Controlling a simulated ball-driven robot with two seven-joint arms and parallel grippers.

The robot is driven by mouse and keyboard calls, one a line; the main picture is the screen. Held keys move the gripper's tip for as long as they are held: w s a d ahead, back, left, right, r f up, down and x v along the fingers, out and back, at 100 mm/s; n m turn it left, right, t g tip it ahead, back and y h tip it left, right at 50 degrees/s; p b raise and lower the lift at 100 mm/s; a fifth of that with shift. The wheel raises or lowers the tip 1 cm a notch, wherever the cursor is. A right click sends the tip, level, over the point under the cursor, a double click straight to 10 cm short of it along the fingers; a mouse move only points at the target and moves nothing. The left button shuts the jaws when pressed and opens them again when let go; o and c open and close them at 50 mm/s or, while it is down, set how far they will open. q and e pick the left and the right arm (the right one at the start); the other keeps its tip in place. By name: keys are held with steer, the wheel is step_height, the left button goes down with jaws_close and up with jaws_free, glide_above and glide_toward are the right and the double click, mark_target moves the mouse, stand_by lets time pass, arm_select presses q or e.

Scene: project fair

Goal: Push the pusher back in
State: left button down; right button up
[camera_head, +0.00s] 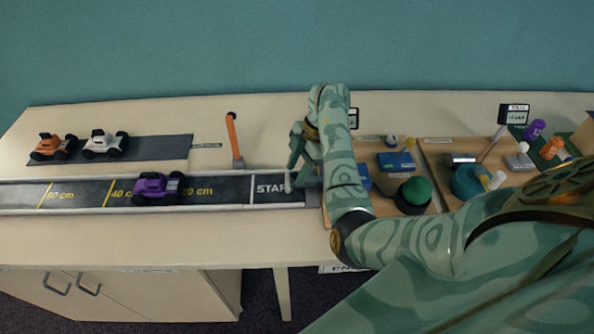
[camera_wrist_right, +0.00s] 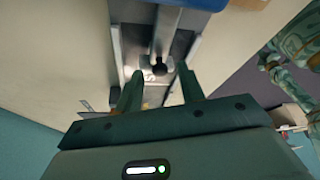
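The launch track (camera_head: 228,189) runs across the table, with a START mark at its right end. My right gripper (camera_head: 303,180) points down at that end, and my right arm hides much of what lies there. In the right wrist view the gripper (camera_wrist_right: 160,88) has its fingers apart. Between and just ahead of them is a dark round knob on a rod in the grey channel, which looks like the pusher (camera_wrist_right: 160,68). No contact with it is clear. A purple car (camera_head: 158,188) stands on the track between the 40 cm and 20 cm marks.
An orange lever (camera_head: 233,137) stands upright behind the track. Orange and white cars (camera_head: 104,145) sit on a dark mat at the back left. Wooden boards (camera_head: 440,152) with a green dome (camera_head: 414,190) and other exhibits stand to the right of my arm.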

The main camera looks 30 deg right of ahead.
jaws_close()
steer(key=s+d+p, duration=0.1)
steer(key=d, duration=0.1)
steer(key=s+d+p, duration=0.1)
steer(key=shift+s+d+r, duration=0.15)
steer(key=shift+d, duration=0.2)
steer(key=shift+s+d, duration=0.1)
steer(key=shift+d, duration=0.15)
steer(key=shift+f, duration=0.2)
jaws_free()
steer(key=shift+s, duration=0.1)
